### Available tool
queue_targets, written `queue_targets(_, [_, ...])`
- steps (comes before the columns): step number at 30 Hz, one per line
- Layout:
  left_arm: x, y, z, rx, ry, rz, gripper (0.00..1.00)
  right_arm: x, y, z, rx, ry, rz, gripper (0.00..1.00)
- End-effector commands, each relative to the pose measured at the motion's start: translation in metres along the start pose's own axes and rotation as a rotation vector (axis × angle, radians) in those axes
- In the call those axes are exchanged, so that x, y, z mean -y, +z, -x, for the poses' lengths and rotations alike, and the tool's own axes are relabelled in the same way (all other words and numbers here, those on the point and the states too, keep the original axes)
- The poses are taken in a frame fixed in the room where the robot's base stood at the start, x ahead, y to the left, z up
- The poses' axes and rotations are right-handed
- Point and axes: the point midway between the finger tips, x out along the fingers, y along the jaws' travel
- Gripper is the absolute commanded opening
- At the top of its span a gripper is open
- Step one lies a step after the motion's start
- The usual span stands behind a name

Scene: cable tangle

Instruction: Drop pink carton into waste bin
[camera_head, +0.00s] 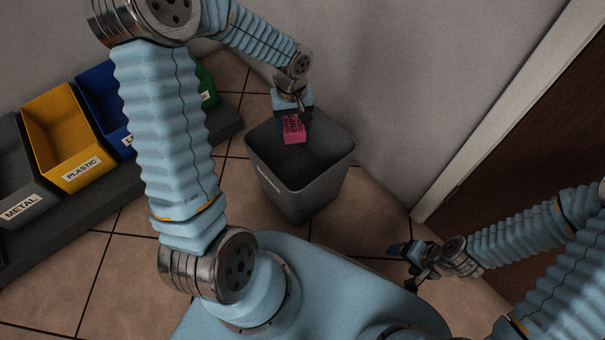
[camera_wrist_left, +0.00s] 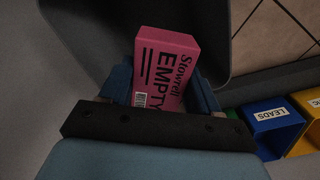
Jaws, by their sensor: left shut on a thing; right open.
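The pink carton (camera_head: 294,130) is held in my left gripper (camera_head: 291,117), which is shut on it. In the left wrist view the pink carton (camera_wrist_left: 163,70), printed "Stowrell EMPTY", sits between the fingers of my left gripper (camera_wrist_left: 162,88). The grey waste bin (camera_head: 270,172) stands on the floor below. The carton appears over the bin's opening, near its far rim; its exact height is hard to tell. The bin's rim and dark inside also fill much of the left wrist view (camera_wrist_left: 236,62). My right gripper (camera_head: 415,262) is open and empty, to the right of the bin.
A row of labelled bins stands at the left: a grey METAL bin (camera_head: 18,207), a yellow PLASTIC bin (camera_head: 84,173), a blue bin (camera_head: 97,82) and a green bin (camera_head: 208,88). A grey wall is behind the waste bin. A dark door (camera_head: 540,130) is at the right.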

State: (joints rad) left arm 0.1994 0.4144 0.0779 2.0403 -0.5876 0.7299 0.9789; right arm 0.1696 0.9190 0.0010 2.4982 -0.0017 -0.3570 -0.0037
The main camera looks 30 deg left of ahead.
Motion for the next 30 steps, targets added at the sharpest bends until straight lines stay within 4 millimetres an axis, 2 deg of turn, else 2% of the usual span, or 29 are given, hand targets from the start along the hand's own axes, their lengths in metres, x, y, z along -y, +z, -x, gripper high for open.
queue_targets(8, [0.000,0.000,-0.021,0.000,0.000,0.000,0.34,-0.005,0.000,-0.015,0.001,-0.001,-0.001,0.77])
queue_targets(18, [0.000,0.000,-0.061,0.000,0.000,0.000,0.34,-0.012,0.002,-0.041,0.010,-0.007,0.001,0.77])
queue_targets(27, [0.000,0.000,-0.063,0.000,0.000,0.000,0.34,-0.011,0.003,-0.041,0.011,-0.008,0.002,0.77])
queue_targets(28, [0.000,0.000,-0.063,0.000,0.000,0.000,0.63,-0.011,0.003,-0.041,0.011,-0.008,0.002,0.77])
queue_targets(30, [0.000,0.000,-0.063,0.000,0.000,0.000,0.74,-0.011,0.003,-0.041,0.011,-0.008,0.002,0.77])
